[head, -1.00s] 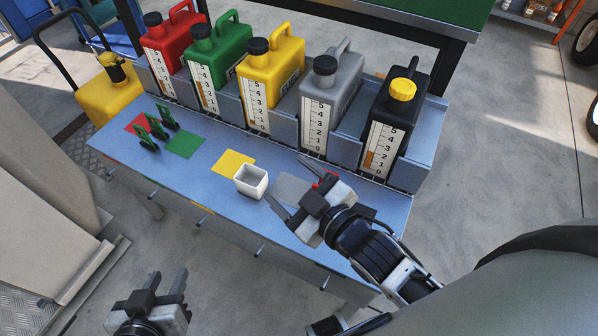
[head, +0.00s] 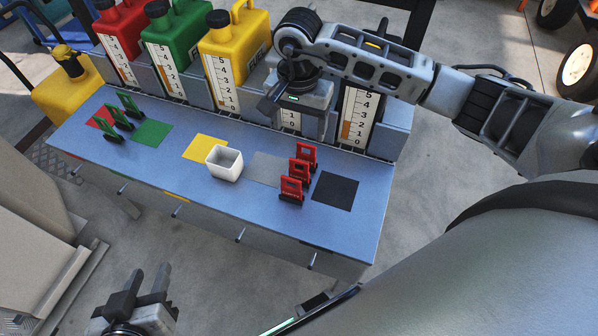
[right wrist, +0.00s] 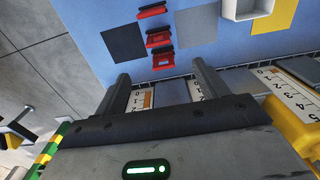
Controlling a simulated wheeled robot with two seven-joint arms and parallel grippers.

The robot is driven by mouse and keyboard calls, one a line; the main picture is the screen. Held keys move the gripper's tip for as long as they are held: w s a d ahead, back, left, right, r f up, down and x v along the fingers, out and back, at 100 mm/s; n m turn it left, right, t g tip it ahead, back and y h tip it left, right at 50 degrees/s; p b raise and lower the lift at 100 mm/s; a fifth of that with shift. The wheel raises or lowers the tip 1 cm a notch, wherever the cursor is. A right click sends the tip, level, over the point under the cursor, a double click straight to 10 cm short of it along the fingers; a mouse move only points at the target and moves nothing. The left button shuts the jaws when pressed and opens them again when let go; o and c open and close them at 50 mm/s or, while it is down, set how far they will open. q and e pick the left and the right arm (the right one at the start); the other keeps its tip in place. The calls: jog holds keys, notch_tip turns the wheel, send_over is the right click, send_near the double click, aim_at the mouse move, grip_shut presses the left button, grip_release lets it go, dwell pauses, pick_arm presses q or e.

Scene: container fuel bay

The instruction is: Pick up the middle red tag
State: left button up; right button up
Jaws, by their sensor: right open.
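Three red tags stand in a row on the blue bench, between a grey and a black square. The middle red tag (head: 299,171) has one tag in front and one behind; it also shows in the right wrist view (right wrist: 158,38). My right gripper (head: 292,110) is open and empty, above the back of the bench in front of the grey canister. In the right wrist view the tags lie beyond the spread fingertips (right wrist: 160,70), touching neither finger. My left gripper (head: 150,274) is open and empty at the lower left, off the bench.
A white open box (head: 224,165) stands left of the grey square (head: 266,169). Several green tags (head: 121,119) stand at the far left. Canisters, including a yellow one (head: 236,60), line the back in holders. The black square (head: 335,190) is bare.

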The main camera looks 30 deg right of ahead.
aim_at(299, 161)
jog(key=f, duration=1.3)
jog(key=shift+s+a+f+b, duration=0.2)
jog(key=shift+s+f+b, duration=0.05)
jog(key=shift+s+b, duration=0.1)
jog(key=c, duration=1)
